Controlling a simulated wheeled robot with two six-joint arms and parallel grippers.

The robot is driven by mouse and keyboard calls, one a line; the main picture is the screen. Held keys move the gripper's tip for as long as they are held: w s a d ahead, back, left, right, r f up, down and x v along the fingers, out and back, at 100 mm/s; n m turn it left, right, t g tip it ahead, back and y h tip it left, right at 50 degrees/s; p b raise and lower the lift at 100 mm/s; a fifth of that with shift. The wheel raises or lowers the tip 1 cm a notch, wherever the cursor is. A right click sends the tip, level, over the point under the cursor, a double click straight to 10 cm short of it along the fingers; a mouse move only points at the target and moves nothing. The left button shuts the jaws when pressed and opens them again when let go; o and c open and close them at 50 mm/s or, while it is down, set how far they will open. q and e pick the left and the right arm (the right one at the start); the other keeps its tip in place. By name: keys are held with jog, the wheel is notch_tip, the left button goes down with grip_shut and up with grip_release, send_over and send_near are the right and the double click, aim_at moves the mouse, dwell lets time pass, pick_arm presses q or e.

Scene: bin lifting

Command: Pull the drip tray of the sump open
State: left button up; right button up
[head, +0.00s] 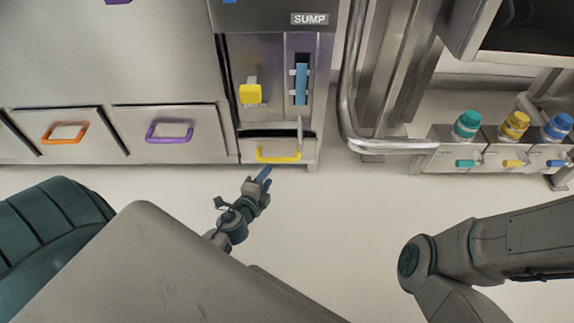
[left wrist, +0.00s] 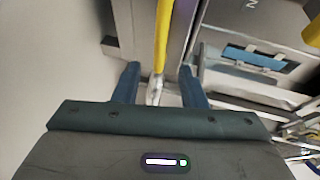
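The sump drip tray (head: 309,150) is a low metal drawer front at the bottom of the unit labelled SUMP, with a yellow bar handle (head: 278,157). The tray looks closed, flush with the cabinet. My left gripper (head: 264,174) is just in front of and below the handle in the head view. In the left wrist view its two blue fingers (left wrist: 159,72) are apart, with the yellow handle (left wrist: 162,38) running between and beyond them. Clear gaps show on both sides of the bar. My right gripper is outside the views; only my right arm shows.
Above the tray are a yellow handle (head: 250,93) and a blue handle (head: 301,84). Drawers with orange (head: 65,132) and purple (head: 170,131) handles stand left. The floor in front is clear.

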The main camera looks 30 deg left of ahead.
aim_at(278, 161)
pick_arm(q)
jog(key=x, duration=1)
jog(key=shift+w, duration=0.15)
grip_shut()
